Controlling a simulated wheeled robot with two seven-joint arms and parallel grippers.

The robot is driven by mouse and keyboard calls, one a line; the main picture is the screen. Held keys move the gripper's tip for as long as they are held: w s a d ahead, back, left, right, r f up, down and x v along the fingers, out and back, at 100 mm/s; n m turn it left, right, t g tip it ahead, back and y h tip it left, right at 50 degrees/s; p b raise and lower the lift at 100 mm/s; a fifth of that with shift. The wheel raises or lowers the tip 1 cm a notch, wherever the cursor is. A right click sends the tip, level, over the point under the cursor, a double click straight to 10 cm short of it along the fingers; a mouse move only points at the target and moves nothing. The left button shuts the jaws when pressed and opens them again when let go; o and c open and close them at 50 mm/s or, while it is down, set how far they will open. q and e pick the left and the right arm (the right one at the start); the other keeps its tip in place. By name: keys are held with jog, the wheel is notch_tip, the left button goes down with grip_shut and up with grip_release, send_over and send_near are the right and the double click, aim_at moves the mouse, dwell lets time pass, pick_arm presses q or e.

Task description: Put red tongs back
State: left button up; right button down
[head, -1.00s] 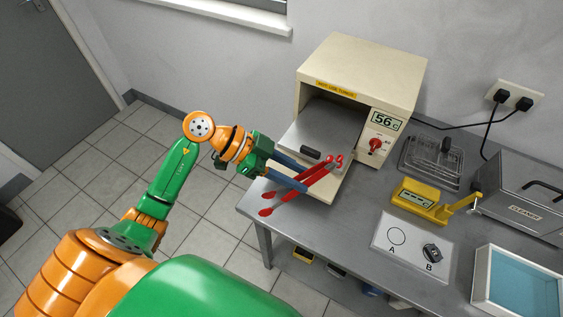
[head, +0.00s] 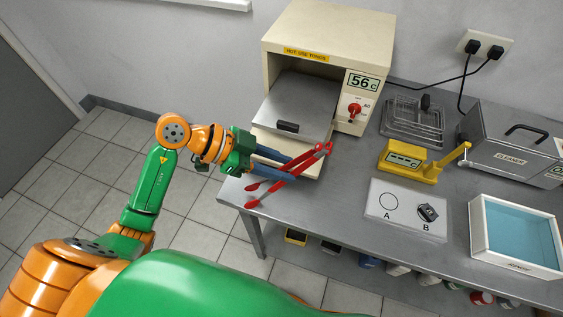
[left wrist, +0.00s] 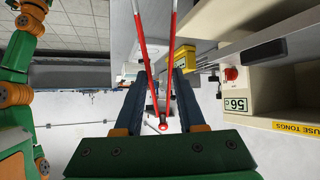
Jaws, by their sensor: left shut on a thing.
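The red tongs (head: 290,174) have two long arms with red ends. My left gripper (head: 290,168) is shut on them and holds them in front of the oven's open front, near the table's left end. In the left wrist view the tongs (left wrist: 146,62) run between the two blue fingers (left wrist: 163,100), with a red ball end near the palm. The cream oven (head: 380,50) carries a "HOT USE TONGS" label and a 56 C display. Its grey inner plate with a dark handle (head: 287,127) shows at the opening. My right gripper is out of view.
A wire rack (head: 412,122), a yellow meter (head: 408,160), a grey cleaner box (head: 510,150) and a blue-floored white tray (head: 515,238) stand to the right. A white card (head: 405,222) has circles A and B, with a dark part at B.

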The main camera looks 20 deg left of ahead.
pick_arm(q)
jog(key=o, duration=0.6)
jog(key=shift+a, duration=0.1)
jog(key=shift+r, duration=0.1)
jog(key=b+v, duration=0.1)
jog(key=v, duration=1.1)
jog(key=shift+r, duration=0.5)
jog(key=shift+s, duration=0.1)
